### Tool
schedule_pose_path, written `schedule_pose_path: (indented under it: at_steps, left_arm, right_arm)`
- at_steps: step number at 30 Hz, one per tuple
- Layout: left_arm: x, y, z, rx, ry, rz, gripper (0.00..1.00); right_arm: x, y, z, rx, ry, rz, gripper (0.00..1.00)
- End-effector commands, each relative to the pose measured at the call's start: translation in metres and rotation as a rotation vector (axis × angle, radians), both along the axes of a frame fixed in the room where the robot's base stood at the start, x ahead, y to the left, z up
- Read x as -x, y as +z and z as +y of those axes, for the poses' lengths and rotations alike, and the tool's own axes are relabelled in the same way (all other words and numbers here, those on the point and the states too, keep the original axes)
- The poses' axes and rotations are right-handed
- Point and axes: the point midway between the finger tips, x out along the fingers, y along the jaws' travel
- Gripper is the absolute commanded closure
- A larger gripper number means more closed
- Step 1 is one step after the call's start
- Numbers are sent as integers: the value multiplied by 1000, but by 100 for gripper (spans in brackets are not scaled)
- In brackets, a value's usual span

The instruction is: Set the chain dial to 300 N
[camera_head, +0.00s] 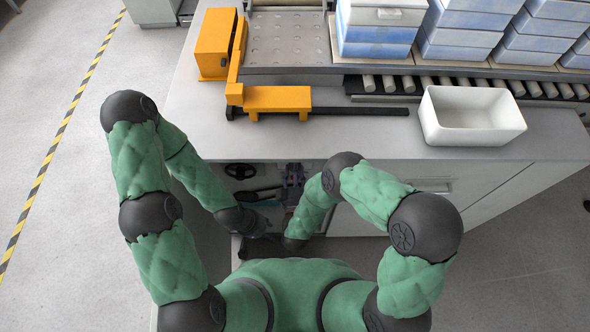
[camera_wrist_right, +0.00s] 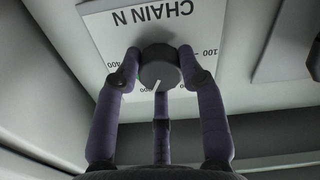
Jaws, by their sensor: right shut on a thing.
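The chain dial (camera_wrist_right: 158,70) is a dark round knob with a white pointer line. It sits on a white label plate (camera_wrist_right: 100,22) marked "CHAIN N", upside down in the right wrist view. The pointer aims down and slightly left in the picture.
A grey worktop (camera_head: 360,135) overhangs the cabinet front. It carries a white bin (camera_head: 470,138), an orange bracket (camera_head: 278,98) and a roller conveyor (camera_head: 400,84) with stacked blue-and-white boxes (camera_head: 375,35). A black handwheel (camera_head: 240,171) shows left of my right gripper. Floor at left is clear.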

Motion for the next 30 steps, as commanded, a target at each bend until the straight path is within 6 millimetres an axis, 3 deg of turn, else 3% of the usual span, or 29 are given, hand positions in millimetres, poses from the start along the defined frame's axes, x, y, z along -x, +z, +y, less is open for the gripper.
schedule_pose_path:
  at_steps: [1, 8, 9, 11, 23, 30]
  left_arm:
    - [0, 0, 0, 0, 0, 0, 60]
    - [0, 1, 0, 0, 0, 0, 60]
    - [0, 1, 0, 0, 0, 0, 60]
    - [0, 1, 0, 0, 0, 0, 60]
    - [0, 1, 0, 0, 0, 0, 60]
    - [0, 6, 0, 0, 0, 0, 60]
  right_arm:
    - [-4, 7, 3, 0, 6, -21, 93]
    - [-5, 9, 4, -1, 7, -25, 93]
    - [-5, 9, 4, -1, 6, -26, 52]
    - [-6, 9, 4, -1, 6, -26, 37]
    - [-2, 4, 2, -17, 3, -11, 37]
    - [-2, 4, 1, -144, 2, -9, 37]
